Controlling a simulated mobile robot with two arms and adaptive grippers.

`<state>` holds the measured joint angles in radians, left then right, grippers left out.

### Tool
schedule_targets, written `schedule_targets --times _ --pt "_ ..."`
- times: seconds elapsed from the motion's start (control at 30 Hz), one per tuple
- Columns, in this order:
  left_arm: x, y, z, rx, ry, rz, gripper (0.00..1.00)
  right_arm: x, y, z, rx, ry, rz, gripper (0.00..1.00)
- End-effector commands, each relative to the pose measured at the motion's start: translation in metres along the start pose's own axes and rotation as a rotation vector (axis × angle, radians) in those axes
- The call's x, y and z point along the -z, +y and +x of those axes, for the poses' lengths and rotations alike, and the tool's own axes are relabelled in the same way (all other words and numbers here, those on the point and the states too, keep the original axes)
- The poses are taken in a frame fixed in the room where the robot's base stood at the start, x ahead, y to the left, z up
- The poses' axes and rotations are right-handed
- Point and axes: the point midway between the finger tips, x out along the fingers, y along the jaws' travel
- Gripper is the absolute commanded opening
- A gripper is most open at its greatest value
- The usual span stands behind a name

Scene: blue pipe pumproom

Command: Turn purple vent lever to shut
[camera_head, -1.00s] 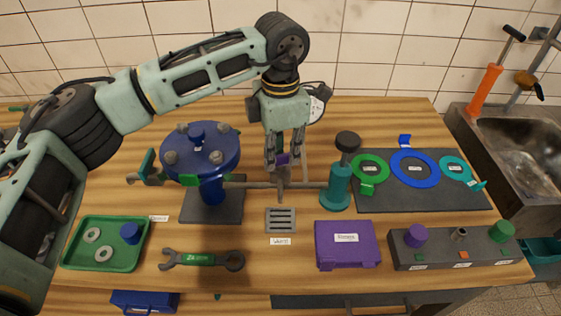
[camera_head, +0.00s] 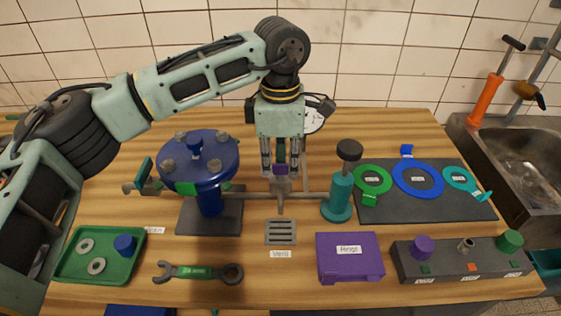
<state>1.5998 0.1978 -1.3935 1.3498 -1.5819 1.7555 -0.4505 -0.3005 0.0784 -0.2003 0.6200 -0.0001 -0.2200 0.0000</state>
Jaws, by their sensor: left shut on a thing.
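The purple vent lever (camera_head: 281,169) stands up from a valve on the grey horizontal pipe (camera_head: 248,195), above the slotted vent grate (camera_head: 281,232). My left gripper (camera_head: 281,166) reaches down from above, its two fingers on either side of the purple lever, and is shut on it. The fingers partly hide the lever, so its exact angle is hard to read. My right gripper is not in view.
A blue flanged pipe (camera_head: 199,160) stands left of the lever, a teal post (camera_head: 338,197) with a black knob right. In front are a green tray (camera_head: 101,257), a wrench (camera_head: 198,272) and a purple box (camera_head: 349,258). Coloured rings lie on a dark mat (camera_head: 428,205).

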Motion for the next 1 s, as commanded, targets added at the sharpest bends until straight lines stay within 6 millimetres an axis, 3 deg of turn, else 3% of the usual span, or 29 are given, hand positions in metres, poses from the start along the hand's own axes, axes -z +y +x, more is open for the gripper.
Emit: schedule_targets --times 0.1,0.13,0.33,0.73,1.0 --pt "0.0 0.001 -0.001 -0.004 0.0 0.004 0.0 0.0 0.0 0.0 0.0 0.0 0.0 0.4" --pt "0.0 0.001 -0.001 -0.004 0.0 0.004 0.11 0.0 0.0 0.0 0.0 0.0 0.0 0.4" --pt "0.0 0.0 -0.001 -0.003 0.0 0.002 0.28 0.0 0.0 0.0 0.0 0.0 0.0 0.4" --pt "0.0 0.001 -0.008 -0.004 0.0 0.0 0.28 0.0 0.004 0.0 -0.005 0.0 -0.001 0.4" --pt "-0.001 0.001 -0.059 -0.005 -0.001 0.0 0.28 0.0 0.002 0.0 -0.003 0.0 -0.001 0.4"
